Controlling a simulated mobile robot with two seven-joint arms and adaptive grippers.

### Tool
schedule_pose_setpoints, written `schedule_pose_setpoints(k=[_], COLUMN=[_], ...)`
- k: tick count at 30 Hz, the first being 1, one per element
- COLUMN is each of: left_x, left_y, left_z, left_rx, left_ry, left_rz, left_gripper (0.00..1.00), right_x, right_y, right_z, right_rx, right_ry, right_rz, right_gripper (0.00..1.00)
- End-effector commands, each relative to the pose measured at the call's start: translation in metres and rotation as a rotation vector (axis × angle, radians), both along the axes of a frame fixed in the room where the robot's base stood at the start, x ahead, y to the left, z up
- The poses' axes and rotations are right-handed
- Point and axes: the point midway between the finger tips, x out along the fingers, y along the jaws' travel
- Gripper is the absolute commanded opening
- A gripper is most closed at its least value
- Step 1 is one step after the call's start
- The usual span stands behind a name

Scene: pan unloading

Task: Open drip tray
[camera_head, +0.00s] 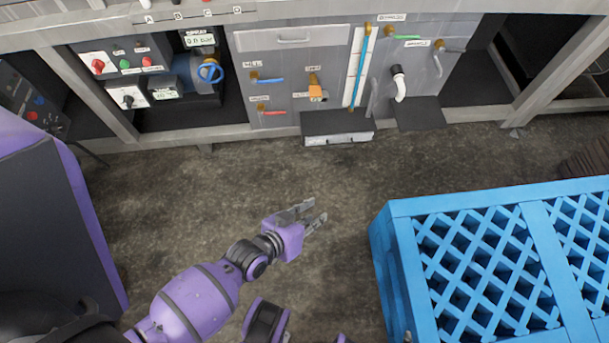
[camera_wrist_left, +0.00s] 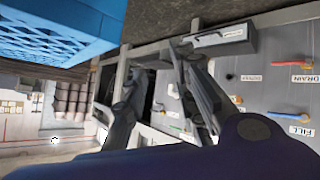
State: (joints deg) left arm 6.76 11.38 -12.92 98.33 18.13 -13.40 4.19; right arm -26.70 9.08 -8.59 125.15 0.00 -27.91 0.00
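The drip tray (camera_head: 338,127) is a dark grey box low at the foot of the grey machine panel, with a label and handle on its light front face. It looks pushed in against the panel. It also shows in the left wrist view (camera_wrist_left: 222,42), top centre, turned sideways, with a dark bar handle and a white label. My left gripper (camera_head: 313,215) is over the floor in front of the tray, apart from it. Its two fingers are spread and empty; they also show in the left wrist view (camera_wrist_left: 162,95). My right gripper is not seen.
A blue lattice crate (camera_head: 402,222) fills the lower right. The machine panel (camera_head: 290,65) carries several valves and pipes above the tray. A dark flat block (camera_head: 420,117) sits right of the tray. The floor (camera_head: 220,180) between gripper and machine is clear.

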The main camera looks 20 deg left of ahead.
Motion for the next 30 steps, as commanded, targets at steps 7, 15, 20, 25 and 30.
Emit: schedule_pose_setpoints(k=[7,15,20,25,30], left_x=[-0.014,-0.015,-0.014,-0.015,-0.016], left_y=[0.005,0.005,0.005,0.005,0.008], left_z=[0.009,0.009,0.009,0.009,0.026], left_rx=[0.035,0.037,0.035,0.037,0.107], left_ry=[0.014,0.015,0.015,0.015,-0.004], left_rz=[-0.009,-0.01,-0.01,-0.011,-0.042], left_gripper=[0.26,0.26,0.26,0.26,0.26], right_x=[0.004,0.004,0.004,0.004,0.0], right_y=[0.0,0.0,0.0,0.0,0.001], right_z=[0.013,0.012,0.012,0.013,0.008], right_rx=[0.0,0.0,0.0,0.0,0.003], right_ry=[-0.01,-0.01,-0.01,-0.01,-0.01], right_rz=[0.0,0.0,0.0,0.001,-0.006], right_gripper=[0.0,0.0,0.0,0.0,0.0])
